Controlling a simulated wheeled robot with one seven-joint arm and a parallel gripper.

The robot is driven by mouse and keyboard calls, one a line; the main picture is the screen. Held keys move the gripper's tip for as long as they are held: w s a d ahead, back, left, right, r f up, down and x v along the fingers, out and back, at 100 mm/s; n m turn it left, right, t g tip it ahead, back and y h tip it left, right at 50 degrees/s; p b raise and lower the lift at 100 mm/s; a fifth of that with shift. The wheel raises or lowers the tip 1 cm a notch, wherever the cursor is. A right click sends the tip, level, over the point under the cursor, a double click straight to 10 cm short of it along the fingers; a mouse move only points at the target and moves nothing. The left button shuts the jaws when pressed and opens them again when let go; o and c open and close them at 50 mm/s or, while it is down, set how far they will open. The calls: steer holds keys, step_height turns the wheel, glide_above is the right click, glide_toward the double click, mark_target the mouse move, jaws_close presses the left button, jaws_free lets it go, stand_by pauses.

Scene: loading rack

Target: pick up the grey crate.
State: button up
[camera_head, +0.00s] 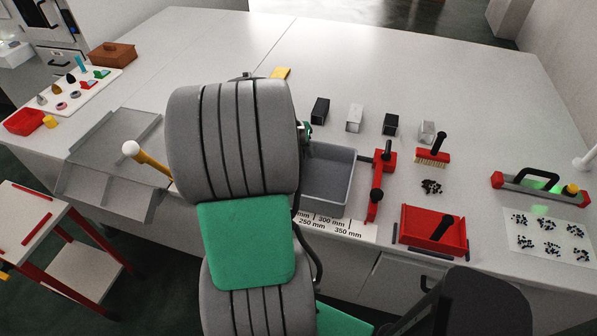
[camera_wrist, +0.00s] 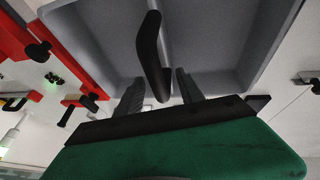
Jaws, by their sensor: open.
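The grey crate (camera_head: 343,205) stands on the table, an open-topped box right of my arm. My arm hides its left part. In the wrist view the crate (camera_wrist: 235,40) fills the upper middle, with its walls and inside showing. My gripper (camera_wrist: 159,77) is open, its two dark fingers apart and pointing towards the crate. A dark rounded bar (camera_wrist: 152,52) shows between and above the fingers; I cannot tell what it belongs to. Contact between fingers and crate cannot be told. In the head view my gripper is hidden behind my arm.
A red clamp-like tool (camera_head: 378,182) stands close right of the crate. A measuring strip (camera_head: 350,229) lies along the table edge in front. Several small blocks (camera_head: 355,117) stand behind. A red dustpan (camera_head: 433,230) is at front right, and a grey metal tray (camera_head: 110,160) at left.

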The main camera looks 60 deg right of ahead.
steer(key=shift+c, duration=0.4)
jaws_close()
steer(key=shift+r, duration=0.1)
stand_by(0.8)
